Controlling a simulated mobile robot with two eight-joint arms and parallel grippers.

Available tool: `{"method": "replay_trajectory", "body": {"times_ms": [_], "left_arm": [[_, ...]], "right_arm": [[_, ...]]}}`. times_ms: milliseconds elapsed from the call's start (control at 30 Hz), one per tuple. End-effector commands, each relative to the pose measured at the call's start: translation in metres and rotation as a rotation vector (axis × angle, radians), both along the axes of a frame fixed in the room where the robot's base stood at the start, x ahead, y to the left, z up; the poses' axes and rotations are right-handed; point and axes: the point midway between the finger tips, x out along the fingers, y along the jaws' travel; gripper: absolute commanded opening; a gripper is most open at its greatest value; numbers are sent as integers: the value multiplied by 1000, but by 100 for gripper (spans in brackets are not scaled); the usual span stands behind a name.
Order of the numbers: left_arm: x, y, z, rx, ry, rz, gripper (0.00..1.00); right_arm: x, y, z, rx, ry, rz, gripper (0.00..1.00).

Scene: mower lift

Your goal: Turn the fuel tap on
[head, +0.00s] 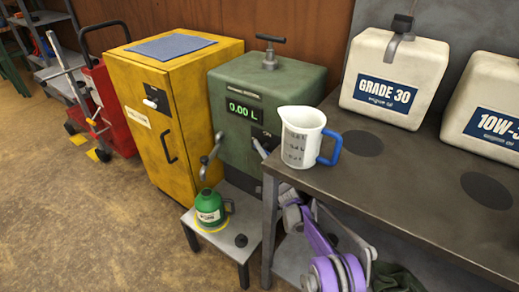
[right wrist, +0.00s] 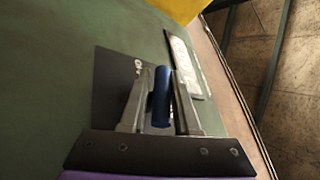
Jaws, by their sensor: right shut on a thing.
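The green fuel dispenser (head: 235,95) stands beside the yellow cabinet, and its display reads 0.00 L. In the right wrist view, a small blue tap lever (right wrist: 161,98) stands out from a dark plate (right wrist: 118,80) on the green body. My right gripper (right wrist: 160,74) is shut on this lever, one finger on each side. The lettering on the plate is too small to read surely. In the head view my purple right arm (head: 335,268) reaches up beside the bench, and the jug and bench edge hide most of the gripper. My left gripper is not in view.
A green can (head: 209,208) and a dark cap (head: 241,240) sit on a low stand under the spout (head: 209,158). A white jug (head: 301,135) with a blue handle stands at the bench corner (head: 345,175). The yellow cabinet (head: 180,110) is left; open floor lies in front.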

Motion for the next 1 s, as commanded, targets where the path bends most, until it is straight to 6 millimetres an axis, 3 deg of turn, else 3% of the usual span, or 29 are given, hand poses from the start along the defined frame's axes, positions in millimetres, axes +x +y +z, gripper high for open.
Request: {"method": "replay_trajectory", "body": {"times_ms": [467, 500, 600, 1000], "left_arm": [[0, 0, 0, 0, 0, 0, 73], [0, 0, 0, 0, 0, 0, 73], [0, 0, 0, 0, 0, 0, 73], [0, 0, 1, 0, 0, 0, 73]], "right_arm": [[-1, -1, 5, 82, -62, 0, 0], [-1, -1, 5, 82, -62, 0, 34], [0, -1, 4, 81, -60, 0, 52], [-4, -4, 0, 79, -58, -1, 54]]}}
